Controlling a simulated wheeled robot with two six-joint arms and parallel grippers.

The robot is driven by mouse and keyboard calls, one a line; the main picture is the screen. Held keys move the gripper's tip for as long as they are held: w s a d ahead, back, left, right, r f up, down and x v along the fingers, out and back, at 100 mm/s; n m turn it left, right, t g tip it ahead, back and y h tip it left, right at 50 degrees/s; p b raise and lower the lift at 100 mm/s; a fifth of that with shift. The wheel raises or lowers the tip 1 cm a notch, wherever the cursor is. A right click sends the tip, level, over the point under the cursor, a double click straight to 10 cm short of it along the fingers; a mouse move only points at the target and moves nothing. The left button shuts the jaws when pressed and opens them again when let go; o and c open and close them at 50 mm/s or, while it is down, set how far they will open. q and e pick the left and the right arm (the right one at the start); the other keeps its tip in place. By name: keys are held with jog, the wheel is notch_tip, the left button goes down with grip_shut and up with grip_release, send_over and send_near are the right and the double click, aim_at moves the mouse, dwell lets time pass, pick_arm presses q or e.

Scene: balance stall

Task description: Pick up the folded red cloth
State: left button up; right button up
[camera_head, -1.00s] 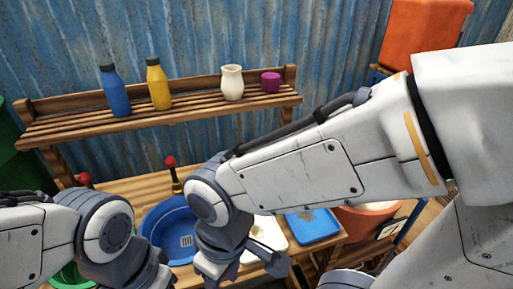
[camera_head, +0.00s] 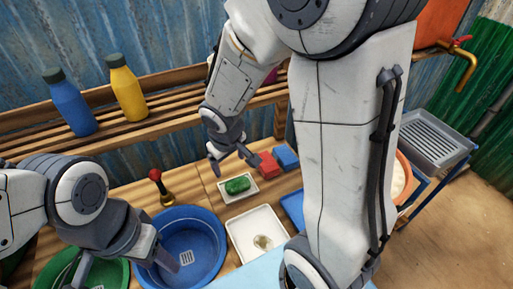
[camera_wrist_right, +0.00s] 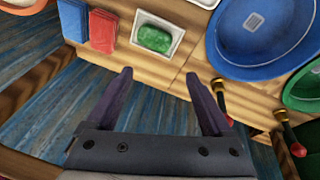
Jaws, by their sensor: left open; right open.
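The folded red cloth (camera_head: 267,163) lies on the wooden counter beside a folded blue cloth (camera_head: 286,157). In the right wrist view the red cloth (camera_wrist_right: 103,30) lies flat, between the blue cloth and a white dish. My right gripper (camera_head: 234,165) is open and empty, just left of the red cloth in the head view. In the right wrist view the cloth lies beyond and left of the open fingertips (camera_wrist_right: 158,76), apart from them. My left gripper (camera_head: 122,268) is open, over the green and blue basins at the lower left.
A green block sits in the white dish (camera_head: 252,196) next to the red cloth. A blue basin (camera_head: 207,243), a white tray (camera_head: 243,247) and a red-knobbed tap (camera_head: 162,190) are nearby. A slatted shelf with a blue bottle (camera_head: 69,104) and yellow bottle (camera_head: 127,90) stands behind.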

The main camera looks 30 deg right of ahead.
jog(key=w+d+f+m+p, duration=0.1)
jog(key=w+d+f, duration=0.1)
jog(key=d, duration=0.3)
jog(key=w+d+f+m, duration=0.1)
jog(key=w+d, duration=0.2)
jog(key=d, duration=0.1)
jog(key=m+t+p, duration=0.1)
jog(key=p, duration=0.1)
send_near(266, 161)
jog(key=shift+y, duration=0.5)
jog(key=f+b, duration=0.1)
jog(key=w+d+f+b, duration=0.1)
jog(key=f, duration=0.1)
jog(key=f+b, duration=0.1)
jog(key=shift+w+d+f, duration=0.15)
jog(key=shift+w+f, duration=0.15)
jog(key=shift+f, duration=0.05)
pick_arm(q)
jog(key=shift+s+f+b, duration=0.1)
jog(key=shift+f+b, duration=0.75)
jog(key=shift+b, duration=0.4)
pick_arm(e)
jog(key=shift+x, duration=2.55)
pick_arm(q)
jog(key=shift+f, duration=0.1)
pick_arm(e)
jog(key=shift+f, duration=0.15)
jog(key=shift+w, duration=0.1)
jog(key=c, duration=1)
